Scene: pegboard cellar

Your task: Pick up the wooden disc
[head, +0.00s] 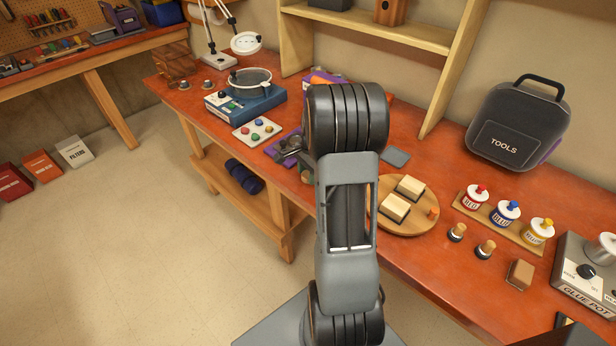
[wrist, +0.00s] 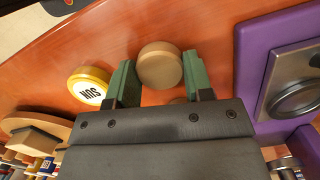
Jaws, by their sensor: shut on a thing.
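The wooden disc (wrist: 160,62) is plain, tan and round. In the wrist view it sits between the two green fingers of my gripper (wrist: 158,76), which is shut on it. The orange-red bench top shows behind it; I cannot tell how far the disc is above the bench.
A yellow disc marked SUN (wrist: 90,88) lies just left of the fingers. A purple holder (wrist: 246,80) with a grey metal plate is at right. In the head view, a round wooden board (head: 402,226) bears cream-topped blocks. Paint jars (head: 505,212) stand further right.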

